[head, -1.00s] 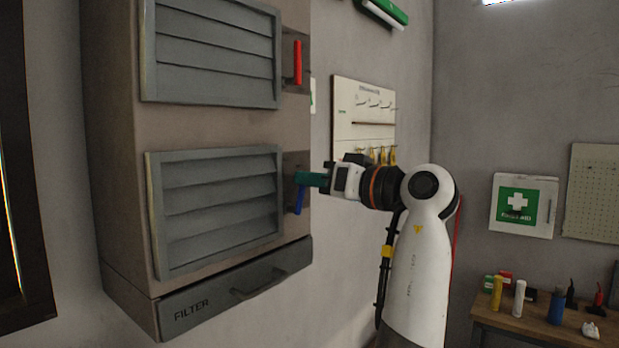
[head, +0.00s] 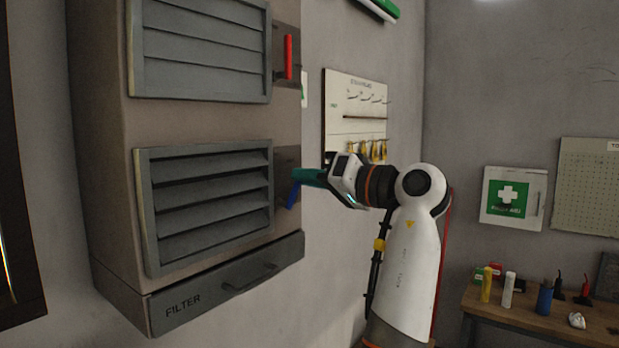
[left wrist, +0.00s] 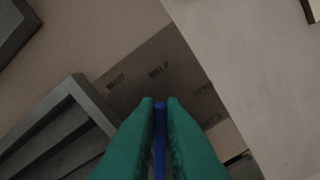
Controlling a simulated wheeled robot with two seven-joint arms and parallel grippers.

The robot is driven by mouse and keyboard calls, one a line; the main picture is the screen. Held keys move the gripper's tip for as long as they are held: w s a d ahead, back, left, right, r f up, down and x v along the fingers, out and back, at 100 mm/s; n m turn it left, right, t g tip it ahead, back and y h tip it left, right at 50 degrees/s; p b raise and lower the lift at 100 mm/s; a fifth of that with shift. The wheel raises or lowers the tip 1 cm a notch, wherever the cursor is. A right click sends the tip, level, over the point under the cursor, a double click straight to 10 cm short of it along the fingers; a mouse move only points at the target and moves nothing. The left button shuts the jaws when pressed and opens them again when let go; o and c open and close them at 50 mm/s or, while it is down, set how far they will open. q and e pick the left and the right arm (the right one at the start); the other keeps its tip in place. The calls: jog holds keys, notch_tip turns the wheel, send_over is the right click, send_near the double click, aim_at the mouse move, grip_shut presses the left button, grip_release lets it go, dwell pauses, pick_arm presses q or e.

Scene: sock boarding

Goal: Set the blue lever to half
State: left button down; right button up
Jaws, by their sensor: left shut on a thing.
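The blue lever (head: 292,194) sits on a dark plate on the side of the wall unit, beside the lower louvre vent (head: 205,208). It points down and is tilted off vertical. My left gripper (head: 299,177) has green fingers shut on the lever. In the left wrist view the blue lever (left wrist: 160,125) runs between the two green fingertips (left wrist: 160,103). Labels on the lever's plate (left wrist: 150,75) are too small to read surely. The lower vent's slats stand partly open with dark gaps. My right gripper is not in view.
A red lever (head: 288,57) stands upright beside the upper vent (head: 203,48), whose slats look nearly shut. A filter drawer (head: 215,288) with a handle juts out below. A key board (head: 352,115) hangs behind my arm. A workbench (head: 560,326) stands at right.

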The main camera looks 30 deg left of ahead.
pick_arm(q)
jog(key=c, duration=1.5)
grip_release()
jog(key=shift+a, duration=0.2)
jog(key=shift+d, duration=0.1)
jog(key=d+b, duration=0.1)
jog(key=d, duration=0.3)
jog(key=d+b, duration=0.2)
jog(key=d, duration=0.2)
jog(key=s+d+b, duration=0.1)
jog(key=d, duration=0.2)
jog(key=shift+d, duration=0.4)
